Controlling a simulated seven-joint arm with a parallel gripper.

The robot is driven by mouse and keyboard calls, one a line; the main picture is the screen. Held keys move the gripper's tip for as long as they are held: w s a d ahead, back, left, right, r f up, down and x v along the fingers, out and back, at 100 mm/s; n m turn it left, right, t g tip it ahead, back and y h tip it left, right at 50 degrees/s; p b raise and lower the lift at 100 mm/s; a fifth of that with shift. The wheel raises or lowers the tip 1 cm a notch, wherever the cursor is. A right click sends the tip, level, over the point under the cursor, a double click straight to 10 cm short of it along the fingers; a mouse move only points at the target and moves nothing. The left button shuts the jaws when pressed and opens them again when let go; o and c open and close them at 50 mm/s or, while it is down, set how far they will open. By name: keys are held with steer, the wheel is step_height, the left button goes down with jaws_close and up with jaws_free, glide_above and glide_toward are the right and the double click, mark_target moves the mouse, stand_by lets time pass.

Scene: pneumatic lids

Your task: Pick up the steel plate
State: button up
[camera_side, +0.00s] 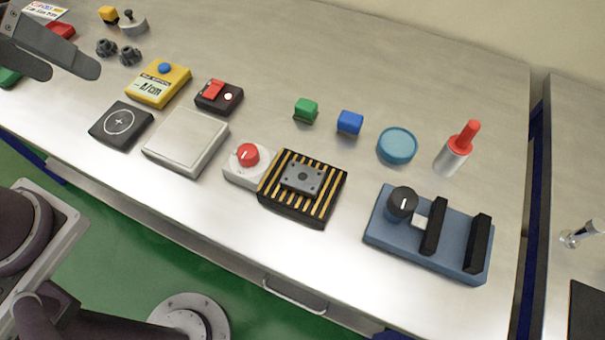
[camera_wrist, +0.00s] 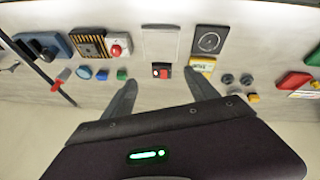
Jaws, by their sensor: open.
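The steel plate (camera_side: 302,178) is a small dark grey square with a round centre mark and corner holes. It lies flat on a black block with yellow stripes (camera_side: 323,209), near the middle of the table in the side view. In the wrist view the plate (camera_wrist: 91,46) shows small on the same block at the upper left. My gripper (camera_side: 70,71) is at the upper left of the side view, well apart from the plate. Its two fingers are spread and empty in the wrist view (camera_wrist: 161,80).
Beside the striped block stands a white box with a red knob (camera_side: 247,156). A blue fixture with black bars (camera_side: 385,240) is to its right. Green (camera_side: 306,108) and blue (camera_side: 349,122) blocks, a teal disc (camera_side: 397,143) and a red-tipped cylinder (camera_side: 455,158) stand behind. The back is clear.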

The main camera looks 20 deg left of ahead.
steer(key=w+d+f+n+g+h, duration=0.1)
steer(key=w+d+f+n+g, duration=0.15)
steer(key=w+d+n, duration=0.65)
steer(key=n+g, duration=0.2)
steer(key=n, duration=0.4)
glide_toward(303, 176)
steer(key=shift+w+f, duration=0.2)
steer(key=shift+f, duration=0.3)
steer(key=shift+n+g, duration=0.25)
steer(key=shift+n, duration=0.15)
steer(key=f, duration=0.5)
steer(key=d+f, duration=0.1)
steer(key=f, duration=0.1)
steer(key=shift+d+f, duration=0.15)
steer(key=shift+f, duration=0.05)
jaws_close()
